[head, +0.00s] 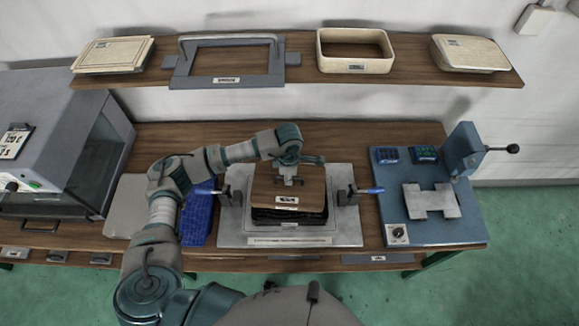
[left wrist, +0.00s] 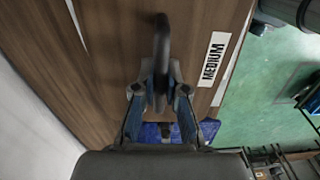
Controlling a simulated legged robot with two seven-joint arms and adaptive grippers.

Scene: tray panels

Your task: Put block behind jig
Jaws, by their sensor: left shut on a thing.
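The wooden block (head: 308,190) has a brown top, a dark handle and a white label on its front edge. It sits on or just above a dark layered stack in the middle of the grey jig (head: 235,237); I cannot tell whether they touch. The jig has a clamp on each side. My left gripper (head: 290,181) is above the block, shut on its handle. In the left wrist view the gripper (left wrist: 160,92) is around the dark handle, and the block (left wrist: 110,50) carries a "MEDIUM" label. My right gripper is not in view.
A blue fixture (head: 440,230) with a lever stands right of the jig. A blue mat (head: 198,215) and a grey machine (head: 60,125) are on the left. A shelf (head: 300,77) above holds trays and a frame. Bare table (head: 330,140) shows behind the jig.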

